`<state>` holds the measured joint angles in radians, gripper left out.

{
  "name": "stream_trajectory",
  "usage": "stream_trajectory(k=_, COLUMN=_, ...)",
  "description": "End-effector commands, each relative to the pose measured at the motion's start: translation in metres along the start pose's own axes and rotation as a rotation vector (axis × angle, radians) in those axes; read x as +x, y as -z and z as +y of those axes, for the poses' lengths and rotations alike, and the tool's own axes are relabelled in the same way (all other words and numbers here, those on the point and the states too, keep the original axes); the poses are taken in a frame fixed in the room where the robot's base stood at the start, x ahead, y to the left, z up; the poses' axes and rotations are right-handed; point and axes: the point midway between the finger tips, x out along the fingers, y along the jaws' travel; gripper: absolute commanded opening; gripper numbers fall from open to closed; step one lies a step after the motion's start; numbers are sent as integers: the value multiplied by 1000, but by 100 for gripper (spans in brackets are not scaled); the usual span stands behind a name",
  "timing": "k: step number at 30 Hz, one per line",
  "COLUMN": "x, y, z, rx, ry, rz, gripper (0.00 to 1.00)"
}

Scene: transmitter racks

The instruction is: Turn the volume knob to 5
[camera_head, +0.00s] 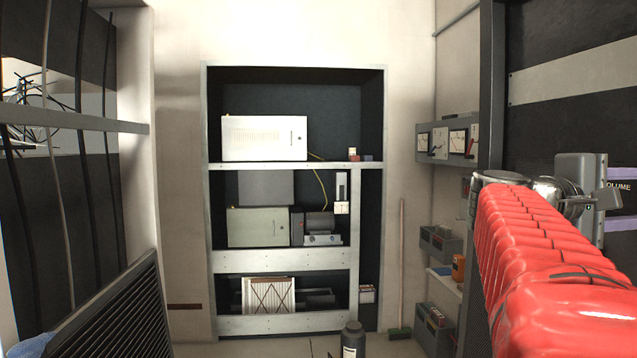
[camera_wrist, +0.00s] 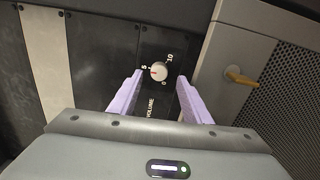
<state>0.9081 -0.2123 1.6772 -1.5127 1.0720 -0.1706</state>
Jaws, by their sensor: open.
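In the head view my gripper (camera_head: 620,199) is at the right edge, facing the panel with part of the VOLUME label showing; the knob is not visible there.
In the wrist view a perforated grey panel with a yellow handle (camera_wrist: 241,77) stands right of the knob. In the head view a shelf rack (camera_head: 285,260) stands at the back and meter boxes (camera_head: 447,140) hang on the right wall. A dark bottle (camera_head: 352,340) stands at the front.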

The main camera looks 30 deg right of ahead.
Motion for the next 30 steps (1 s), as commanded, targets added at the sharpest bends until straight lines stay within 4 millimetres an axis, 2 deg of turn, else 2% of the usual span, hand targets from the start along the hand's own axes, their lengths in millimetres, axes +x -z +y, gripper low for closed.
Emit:
stream_trajectory(k=3, x=16, y=-1, z=0, rx=0, ry=0, rz=-4, gripper=44)
stream_trajectory(k=9, x=34, y=-1, z=0, rx=1, ry=0, rz=-2, gripper=44)
stream_trajectory(k=20, x=38, y=-1, z=0, rx=1, ry=0, rz=-2, gripper=44)
stream_trajectory(k=30, x=38, y=-2, z=0, rx=1, ry=0, rz=-2, gripper=21)
